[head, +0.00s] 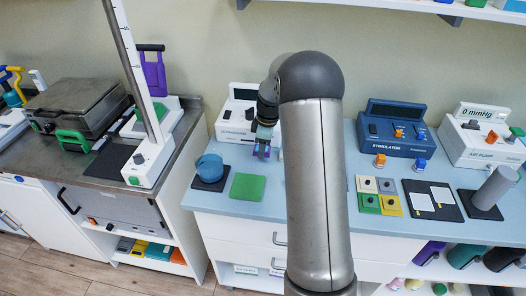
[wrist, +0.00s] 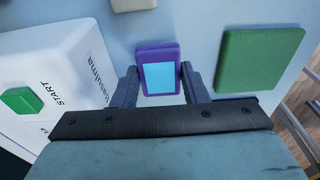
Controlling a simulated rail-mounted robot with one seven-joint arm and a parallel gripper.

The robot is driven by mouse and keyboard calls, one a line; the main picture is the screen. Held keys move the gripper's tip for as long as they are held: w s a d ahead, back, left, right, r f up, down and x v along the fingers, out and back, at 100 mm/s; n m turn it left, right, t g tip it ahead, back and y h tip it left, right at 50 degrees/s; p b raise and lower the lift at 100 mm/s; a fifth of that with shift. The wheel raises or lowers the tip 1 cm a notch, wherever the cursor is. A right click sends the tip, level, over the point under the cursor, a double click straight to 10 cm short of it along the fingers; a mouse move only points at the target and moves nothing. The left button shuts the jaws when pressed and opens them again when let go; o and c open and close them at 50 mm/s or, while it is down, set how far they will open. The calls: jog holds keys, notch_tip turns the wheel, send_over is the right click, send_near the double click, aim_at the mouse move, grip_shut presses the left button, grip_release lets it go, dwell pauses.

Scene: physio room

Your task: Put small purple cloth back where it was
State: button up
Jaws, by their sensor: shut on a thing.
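The small purple cloth (wrist: 142,53) is a small purple rectangle with a light-blue middle, between the two fingertips of my gripper (wrist: 160,82) in the wrist view. The fingers touch its left and right sides, so my gripper is shut on it. In the head view my gripper (head: 264,140) points down over the pale blue counter, in front of the white device, with the purple cloth (head: 262,153) at its tips. I cannot tell whether the cloth touches the counter. My arm hides part of the counter to the right.
A green square (head: 247,187) lies in front of the gripper, with a blue cup (head: 209,167) on a dark mat to its left. The white device (head: 237,116) stands close behind. Coloured pads (head: 378,196) and a blue stimulator (head: 392,128) are right of my arm.

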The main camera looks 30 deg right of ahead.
aim_at(267, 149)
jog(key=shift+f, duration=1.6)
jog(key=o, duration=1)
jog(key=shift+o, duration=0.2)
jog(key=shift+r, duration=0.3)
notch_tip(267, 149, up, 12)
jog(key=s+d+b, duration=0.1)
jog(key=s+a+r+m, duration=0.3)
jog(key=s+a+m, duration=0.1)
jog(key=s+a, duration=0.7)
jog(key=s+a+f+m, duration=0.2)
jog(key=s+a+m, duration=0.1)
jog(key=s, duration=0.7)
jog(key=s+a+f+m+h, duration=0.1)
jog(key=s+a+f+m, duration=0.1)
jog(key=s, duration=0.8)
jog(key=shift+s+a+m, duration=0.35)
jog(key=shift+a+m, duration=0.55)
jog(key=shift+a, duration=0.35)
